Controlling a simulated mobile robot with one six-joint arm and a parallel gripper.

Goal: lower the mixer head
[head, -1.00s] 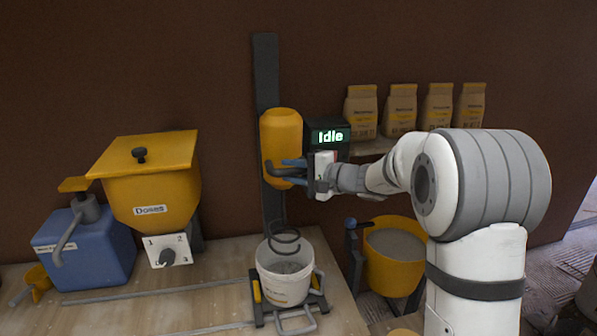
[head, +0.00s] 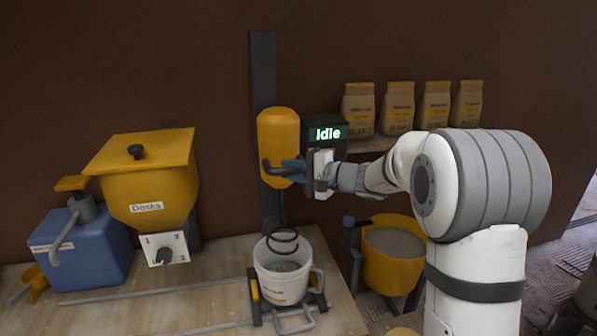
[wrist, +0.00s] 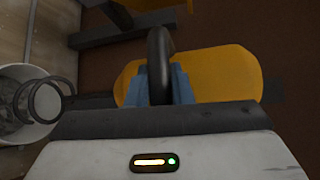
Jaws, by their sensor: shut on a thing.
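The yellow mixer head (head: 278,135) is on a dark vertical rail (head: 264,75) against the brown wall. My gripper (head: 293,172) is at its lower part, with blue fingers shut on the dark handle (head: 266,168). In the wrist view the fingers of my gripper (wrist: 165,85) close around the dark handle (wrist: 159,55), with the yellow head (wrist: 215,75) behind it. The dark coil whisk (head: 283,240) is below the head, at the mouth of a white bucket (head: 284,284). The bucket stands in a dark cradle on the bench and holds grey material.
A display reading "Idle" (head: 328,133) is right of the head. A yellow hopper (head: 150,190) with a dial (head: 166,249) and a blue container (head: 82,250) stand at left. A yellow tub (head: 393,255) is at right. Several paper bags (head: 397,108) sit on a shelf.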

